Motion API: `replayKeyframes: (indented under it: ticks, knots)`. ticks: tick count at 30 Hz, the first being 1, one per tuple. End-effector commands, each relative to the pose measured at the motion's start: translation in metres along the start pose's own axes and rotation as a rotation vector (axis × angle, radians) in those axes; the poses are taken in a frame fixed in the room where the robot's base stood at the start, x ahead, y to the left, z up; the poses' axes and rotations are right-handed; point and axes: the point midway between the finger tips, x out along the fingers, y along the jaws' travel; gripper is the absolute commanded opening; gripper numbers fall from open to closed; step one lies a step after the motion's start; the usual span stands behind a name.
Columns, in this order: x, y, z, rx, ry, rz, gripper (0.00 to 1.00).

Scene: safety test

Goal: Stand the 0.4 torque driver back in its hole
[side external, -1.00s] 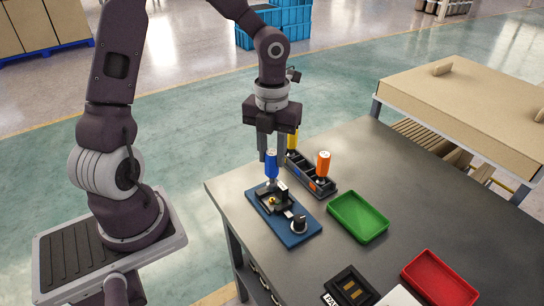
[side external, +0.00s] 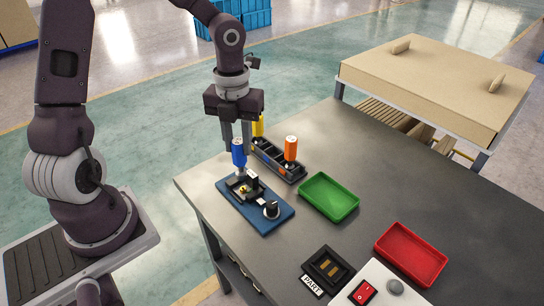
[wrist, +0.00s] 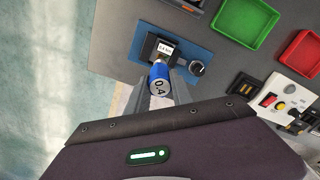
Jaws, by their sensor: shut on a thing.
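The blue torque driver (side external: 239,157) stands roughly upright, and its cap reads 0.4 in the wrist view (wrist: 159,84). My gripper (side external: 238,147) is shut on its handle, one finger on each side. The driver's lower end is at a small black fixture on a blue plate (side external: 266,218); I cannot tell whether its tip touches. The dark rack (side external: 298,176) stands just behind the plate. It holds an orange driver (side external: 291,147) and a yellow driver (side external: 258,124), the latter partly behind my gripper. Empty places show between them, though the holes are not clear.
A black knob (side external: 271,209) stands on the plate's right part. An empty green tray (side external: 329,196) and red tray (side external: 411,254) lie to the right. A black part tray (side external: 328,270) and a white switch box (side external: 383,281) are at the front. The table's middle is clear.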

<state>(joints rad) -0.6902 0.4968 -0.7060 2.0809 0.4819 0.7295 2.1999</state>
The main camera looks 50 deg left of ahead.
Motion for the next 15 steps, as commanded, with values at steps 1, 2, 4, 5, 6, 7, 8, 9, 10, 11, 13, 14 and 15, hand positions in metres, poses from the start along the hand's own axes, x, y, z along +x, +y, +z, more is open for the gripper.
replayKeyframes:
  ticks: [1,2,4,5,6,7,8,9,10,11,13,14,15]
  knots:
    - [0.000,0.000,0.000,0.000,0.000,0.000,0.00]
    - [0.000,0.000,0.000,0.000,0.000,0.000,0.00]
    - [0.000,0.000,0.000,0.000,0.000,0.000,0.00]
    - [0.000,0.000,0.000,0.000,0.000,0.000,0.00]
    - [0.000,-0.001,0.002,0.002,-0.001,-0.001,0.00]
    - [-0.001,-0.002,0.005,0.004,-0.001,-0.002,0.00]
    - [-0.001,-0.005,0.010,0.007,-0.003,-0.004,0.00]
    - [-0.002,-0.008,0.019,0.013,-0.005,-0.006,0.00]
    - [-0.003,-0.012,0.028,0.020,-0.007,-0.009,0.00]
    - [-0.004,-0.016,0.037,0.027,-0.008,-0.010,0.00]
    - [-0.007,-0.025,0.064,0.045,-0.011,-0.014,0.00]
    - [-0.007,-0.029,0.076,0.053,-0.011,-0.014,0.00]
    - [-0.008,-0.034,0.092,0.063,-0.012,-0.014,0.00]
